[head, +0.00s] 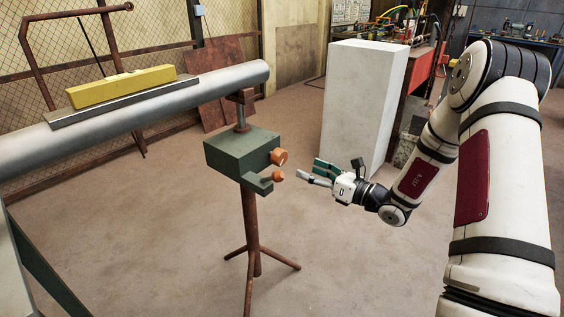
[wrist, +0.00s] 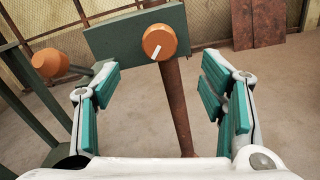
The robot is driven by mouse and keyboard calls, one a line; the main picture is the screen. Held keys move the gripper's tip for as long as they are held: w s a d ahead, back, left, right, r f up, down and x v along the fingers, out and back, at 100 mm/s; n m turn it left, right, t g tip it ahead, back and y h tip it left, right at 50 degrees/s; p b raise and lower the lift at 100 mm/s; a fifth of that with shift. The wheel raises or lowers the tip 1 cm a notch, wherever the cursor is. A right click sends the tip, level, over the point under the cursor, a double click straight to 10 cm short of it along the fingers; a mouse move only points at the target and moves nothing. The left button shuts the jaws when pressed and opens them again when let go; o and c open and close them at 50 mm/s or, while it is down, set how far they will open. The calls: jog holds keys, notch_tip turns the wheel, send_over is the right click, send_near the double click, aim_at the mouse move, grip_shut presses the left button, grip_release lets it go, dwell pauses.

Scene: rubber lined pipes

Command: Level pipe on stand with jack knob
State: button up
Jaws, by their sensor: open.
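A grey pipe (head: 215,86) lies across the stand's head, its right end higher than its left in the head view. A yellow level (head: 122,86) rests on a flat plate on top of it; its bubble is too small to read. The stand has a green jack box (head: 240,152) on a rusty tripod post. Two orange knobs show on the box: an upper one (head: 279,157) and a lower one (head: 278,176). In the wrist view, one orange knob with a white mark (wrist: 159,42) is ahead between the fingers. My gripper (head: 318,172) is open and empty, apart from the knobs.
A tall white block (head: 362,105) stands behind my gripper. Rusty sheets (head: 222,75) lean on the mesh wall at the back. A green support (head: 35,262) stands at the left. The floor around the tripod (head: 250,260) is clear.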

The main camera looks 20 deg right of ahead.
aim_at(283, 159)
jog(key=b+x, duration=0.1)
jog(key=x, duration=0.9)
jog(key=shift+w+a, duration=0.2)
jog(key=shift+w, duration=0.1)
jog(key=shift+c, duration=0.4)
jog(key=c, duration=1.1)
